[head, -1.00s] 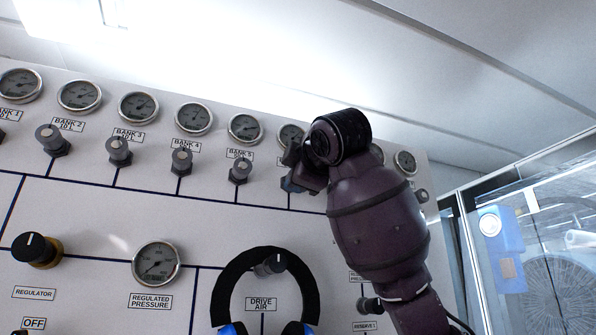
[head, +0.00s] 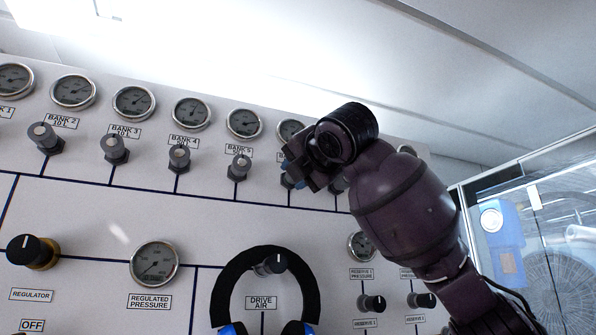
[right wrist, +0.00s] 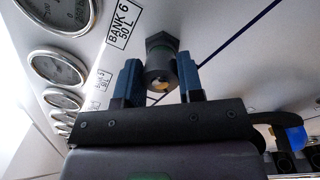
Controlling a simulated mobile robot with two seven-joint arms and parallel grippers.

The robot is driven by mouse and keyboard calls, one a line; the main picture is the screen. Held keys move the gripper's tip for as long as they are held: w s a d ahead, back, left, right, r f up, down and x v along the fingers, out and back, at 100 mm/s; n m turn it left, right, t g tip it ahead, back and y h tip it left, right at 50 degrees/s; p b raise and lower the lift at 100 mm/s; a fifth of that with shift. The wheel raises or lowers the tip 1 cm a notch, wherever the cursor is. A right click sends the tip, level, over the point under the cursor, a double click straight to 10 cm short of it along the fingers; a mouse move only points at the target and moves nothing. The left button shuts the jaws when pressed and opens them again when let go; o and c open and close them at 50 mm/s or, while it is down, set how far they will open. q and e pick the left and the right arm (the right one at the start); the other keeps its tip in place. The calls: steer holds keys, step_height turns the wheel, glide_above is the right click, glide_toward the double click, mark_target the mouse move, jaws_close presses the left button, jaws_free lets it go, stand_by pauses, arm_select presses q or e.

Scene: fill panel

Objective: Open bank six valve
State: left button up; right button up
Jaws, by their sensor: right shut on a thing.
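The bank six valve (right wrist: 161,64) is a dark knob on a hex base, beside the "BANK 6 50 L" label (right wrist: 123,25) in the right wrist view. My right gripper (right wrist: 160,84) has its blue fingers on both sides of the knob and is shut on it. In the head view my right gripper (head: 290,178) is at the panel just right of the bank five valve (head: 239,166). There the gripper and wrist hide most of the bank six valve. The bank six gauge (head: 290,130) shows partly above the wrist. My left gripper is not in view.
Several bank valves and gauges line the white panel (head: 110,215) to the left. Reserve knobs (head: 372,303) sit below my forearm. A glass-fronted enclosure (head: 535,235) is at right.

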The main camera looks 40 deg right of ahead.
steer(key=shift+f+n, duration=0.15)
steer(key=shift+n, duration=1.35)
steer(key=shift+w+a, duration=0.1)
steer(key=o, duration=0.9)
arm_select(q)
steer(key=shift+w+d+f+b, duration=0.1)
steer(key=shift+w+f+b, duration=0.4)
steer(key=shift+b, duration=0.75)
arm_select(e)
steer(key=s, duration=0.3)
steer(key=s+a, duration=0.1)
steer(key=s, duration=0.3)
steer(key=s+a, duration=0.1)
steer(key=s, duration=0.3)
steer(key=shift+w, duration=0.1)
